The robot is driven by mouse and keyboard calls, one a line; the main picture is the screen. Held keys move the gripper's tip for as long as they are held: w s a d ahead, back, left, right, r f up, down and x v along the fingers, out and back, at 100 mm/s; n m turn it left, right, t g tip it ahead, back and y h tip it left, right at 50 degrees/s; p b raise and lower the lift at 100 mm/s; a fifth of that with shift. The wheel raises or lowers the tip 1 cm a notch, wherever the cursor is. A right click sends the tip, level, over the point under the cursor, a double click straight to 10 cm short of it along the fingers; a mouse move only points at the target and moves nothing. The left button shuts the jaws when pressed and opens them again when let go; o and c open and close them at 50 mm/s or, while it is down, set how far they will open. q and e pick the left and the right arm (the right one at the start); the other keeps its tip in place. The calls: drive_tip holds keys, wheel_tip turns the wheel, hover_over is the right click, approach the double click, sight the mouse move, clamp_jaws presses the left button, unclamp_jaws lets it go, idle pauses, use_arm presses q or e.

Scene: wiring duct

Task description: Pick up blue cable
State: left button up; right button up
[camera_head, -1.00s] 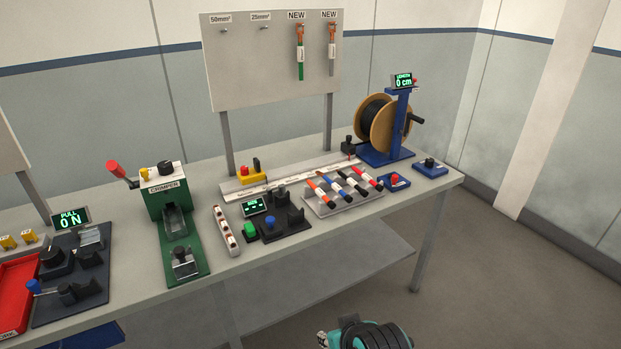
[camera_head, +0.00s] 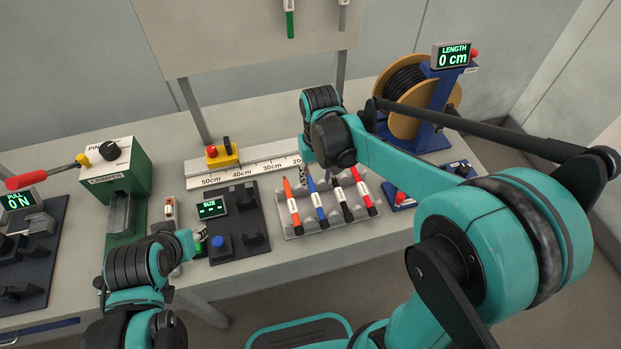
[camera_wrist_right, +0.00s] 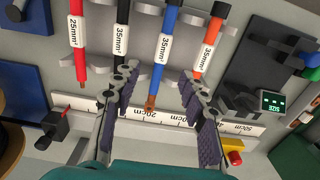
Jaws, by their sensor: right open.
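The blue cable (camera_head: 317,203) lies in a grey rack (camera_head: 293,231) between an orange cable (camera_head: 291,207) and a black cable (camera_head: 341,200). In the right wrist view the blue cable (camera_wrist_right: 172,22) has a white 35mm² label and a bare copper end. My right gripper (camera_wrist_right: 157,78) is open, with the blue cable showing between its fingers; contact is not visible. In the head view its fingers (camera_head: 323,180) are partly hidden by the wrist, above the rack's far side. My left gripper (camera_head: 190,243) is low at left, near the size gauge; its jaws are unclear.
A red cable (camera_head: 362,190) lies beside the black one. The ruler strip (camera_head: 262,169) runs behind the rack. The size gauge (camera_head: 236,241) is left of the rack, and the cable reel (camera_head: 402,115) stands at back right. A green crimper (camera_head: 117,190) is farther left.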

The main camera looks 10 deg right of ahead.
sight(315, 195)
drive_tip(key=shift+w+d+f+b, duration=0.1)
drive_tip(key=shift+f+b, duration=0.2)
drive_tip(key=shift+f, duration=0.35)
drive_tip(key=shift+w+d+f+b, duration=0.1)
drive_tip(key=shift+f+b, duration=0.15)
drive_tip(key=shift+f, duration=0.35)
drive_tip(key=shift+s+a+f, duration=0.1)
drive_tip(key=shift+a+f, duration=0.05)
drive_tip(key=shift+f, duration=0.1)
drive_tip(key=f+b, duration=0.1)
drive_tip(key=f, duration=0.1)
drive_tip(key=f+b, duration=0.1)
drive_tip(key=f, duration=0.1)
drive_tip(key=shift+a+f, duration=0.2)
drive_tip(key=shift+f, duration=0.15)
drive_tip(key=shift+r, duration=0.1)
clamp_jaws()
